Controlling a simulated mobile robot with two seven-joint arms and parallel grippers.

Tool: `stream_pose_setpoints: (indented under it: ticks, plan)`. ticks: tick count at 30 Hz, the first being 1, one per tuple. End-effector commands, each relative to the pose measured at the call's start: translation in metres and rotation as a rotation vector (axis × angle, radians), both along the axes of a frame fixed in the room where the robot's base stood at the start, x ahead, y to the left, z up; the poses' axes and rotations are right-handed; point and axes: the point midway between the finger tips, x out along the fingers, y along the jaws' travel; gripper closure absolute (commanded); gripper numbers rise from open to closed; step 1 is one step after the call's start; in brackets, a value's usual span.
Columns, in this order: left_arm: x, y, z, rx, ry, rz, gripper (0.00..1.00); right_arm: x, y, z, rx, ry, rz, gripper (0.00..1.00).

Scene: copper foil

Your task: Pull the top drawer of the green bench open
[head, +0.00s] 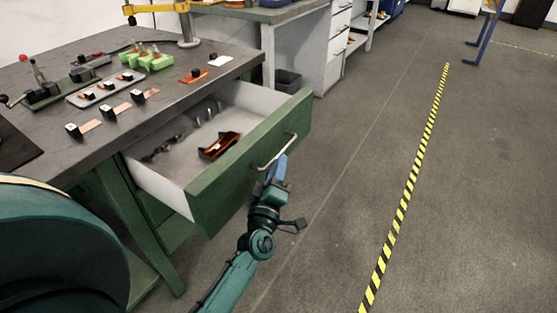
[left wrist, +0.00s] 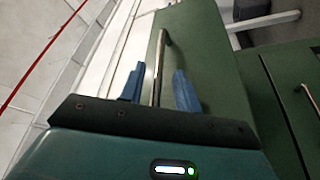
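The top drawer (head: 228,185) of the green bench (head: 190,82) stands well open, its green front away from the bench and its pale inside showing. Its metal bar handle (head: 277,152) is on the front. My left gripper (head: 276,170) is at the handle. In the left wrist view the blue fingers of my left gripper (left wrist: 157,90) stand on either side of the handle bar (left wrist: 163,52), with a gap visible on both sides, so it looks open around the bar. The green drawer front (left wrist: 215,75) lies behind. My right gripper is out of view.
An orange-brown item (head: 218,146) and several small metal pieces lie in the drawer. Small parts, green blocks (head: 149,59) and copper strips are on the benchtop. Grey floor with a yellow-black tape line (head: 412,178) is clear to the right.

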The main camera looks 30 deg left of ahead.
Motion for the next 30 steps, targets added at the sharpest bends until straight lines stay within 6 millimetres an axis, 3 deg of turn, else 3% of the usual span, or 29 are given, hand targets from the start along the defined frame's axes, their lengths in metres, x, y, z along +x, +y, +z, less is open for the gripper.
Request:
stream_pose_setpoints:
  ticks: [3, 9, 26, 30]
  plan:
    - [-0.021, -0.006, -0.005, 0.0, 0.003, 0.0, 0.67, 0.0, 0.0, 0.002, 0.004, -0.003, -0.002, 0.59]
    - [-0.041, -0.011, -0.009, 0.001, 0.002, 0.0, 0.67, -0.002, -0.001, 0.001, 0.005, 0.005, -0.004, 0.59]
    - [-0.045, -0.012, -0.01, 0.002, 0.001, -0.002, 0.67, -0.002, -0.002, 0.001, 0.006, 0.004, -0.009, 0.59]
    - [-0.06, -0.025, -0.008, 0.103, 0.044, -0.066, 0.67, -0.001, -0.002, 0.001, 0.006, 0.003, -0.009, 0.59]
